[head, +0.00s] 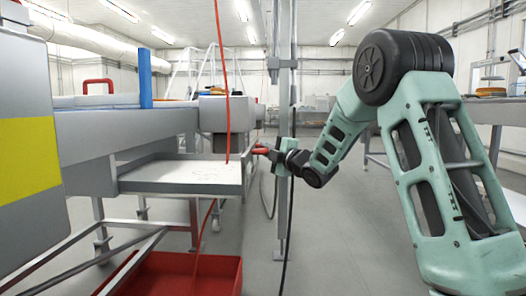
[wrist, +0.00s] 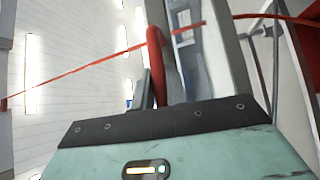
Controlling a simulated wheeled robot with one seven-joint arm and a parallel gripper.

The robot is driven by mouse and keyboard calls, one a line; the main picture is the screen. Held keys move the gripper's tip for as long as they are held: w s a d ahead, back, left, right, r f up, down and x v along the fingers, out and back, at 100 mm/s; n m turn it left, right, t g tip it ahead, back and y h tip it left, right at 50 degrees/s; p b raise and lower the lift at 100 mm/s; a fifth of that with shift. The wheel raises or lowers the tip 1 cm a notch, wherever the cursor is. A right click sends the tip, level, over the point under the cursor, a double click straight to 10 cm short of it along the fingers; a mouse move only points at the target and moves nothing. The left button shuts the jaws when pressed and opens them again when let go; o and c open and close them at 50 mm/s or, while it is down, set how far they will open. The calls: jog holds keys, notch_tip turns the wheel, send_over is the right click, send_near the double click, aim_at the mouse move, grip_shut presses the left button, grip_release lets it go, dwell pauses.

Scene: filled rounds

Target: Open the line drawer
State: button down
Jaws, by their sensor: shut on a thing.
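The line drawer (head: 185,175) is a shallow grey tray with a pale bottom under the grey line table, and it stands out from the table, open. My gripper (head: 263,152) is at the drawer's right end, shut on its red handle. In the wrist view the red handle (wrist: 156,62) shows as a curved bar at my gripper (wrist: 160,92). The fingertips are small and partly hidden in the head view.
A red hanging cable (head: 220,70) passes in front of the drawer. A red bin (head: 180,275) stands on the floor below. A grey post (head: 284,210) with dark hoses stands near my gripper. Open floor (head: 330,240) lies to the right, below my arm.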

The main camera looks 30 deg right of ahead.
jog(key=shift+f, duration=0.1)
jog(key=c, duration=1.4)
grip_release()
jog(key=p+v, duration=0.3)
jog(key=v, duration=1.4)
jog(key=shift+s+p, duration=0.25)
jog(key=shift+p, duration=0.05)
